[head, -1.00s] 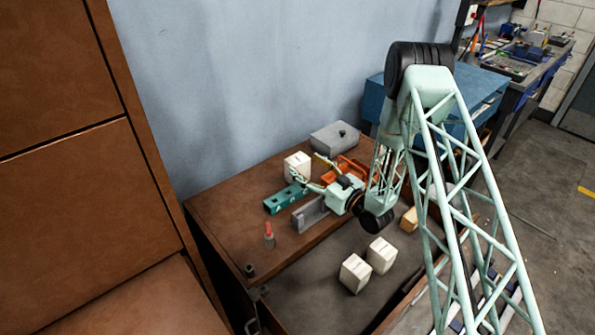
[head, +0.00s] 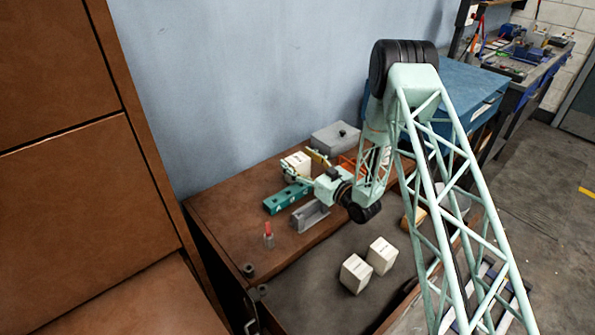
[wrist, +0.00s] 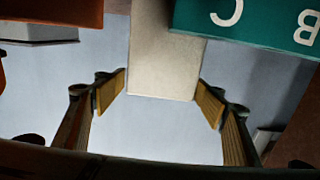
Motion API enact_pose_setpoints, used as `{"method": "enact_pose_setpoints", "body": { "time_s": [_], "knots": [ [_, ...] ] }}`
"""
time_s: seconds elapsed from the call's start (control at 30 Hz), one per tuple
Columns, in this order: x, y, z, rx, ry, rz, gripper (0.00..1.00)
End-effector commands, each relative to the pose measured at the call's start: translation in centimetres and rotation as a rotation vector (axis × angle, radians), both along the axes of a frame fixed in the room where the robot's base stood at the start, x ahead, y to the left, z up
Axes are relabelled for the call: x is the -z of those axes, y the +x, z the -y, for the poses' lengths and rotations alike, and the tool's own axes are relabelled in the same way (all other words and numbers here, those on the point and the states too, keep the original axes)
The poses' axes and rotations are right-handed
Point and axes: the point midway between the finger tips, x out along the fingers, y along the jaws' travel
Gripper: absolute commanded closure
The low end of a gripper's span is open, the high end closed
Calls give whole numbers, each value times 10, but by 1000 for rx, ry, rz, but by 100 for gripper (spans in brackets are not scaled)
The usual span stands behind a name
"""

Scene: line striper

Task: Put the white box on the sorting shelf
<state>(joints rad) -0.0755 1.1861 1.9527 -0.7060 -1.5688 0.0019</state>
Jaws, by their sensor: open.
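A white box (head: 296,163) stands at the back of the brown worktop, partly hidden by my gripper. In the wrist view this box (wrist: 164,60) is at the top centre, its near end about level with the fingertips. My gripper (head: 288,178) is open at the box. In the wrist view its fingers (wrist: 160,97) are spread to the left and right of the box, with gaps on both sides. Two more white boxes, one (head: 355,273) and another (head: 381,255), stand on the dark grey surface in front. I cannot tell which surface is the sorting shelf.
A teal lettered block (head: 287,199) lies close beside the box and shows in the wrist view (wrist: 262,22). A grey channel piece (head: 310,215), a red-topped item (head: 268,235) and a grey case (head: 335,137) are nearby. A brown cabinet (head: 80,200) stands left.

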Motion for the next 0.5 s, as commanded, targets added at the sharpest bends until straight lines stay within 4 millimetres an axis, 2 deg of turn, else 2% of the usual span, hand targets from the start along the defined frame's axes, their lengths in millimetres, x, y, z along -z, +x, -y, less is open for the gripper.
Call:
{"method": "enact_pose_setpoints", "body": {
  "time_s": [0.27,0.5],
  "knots": [
    [0,0,0,0,0,0,36],
    [0,0,0,0,0,0,58]
  ]
}}
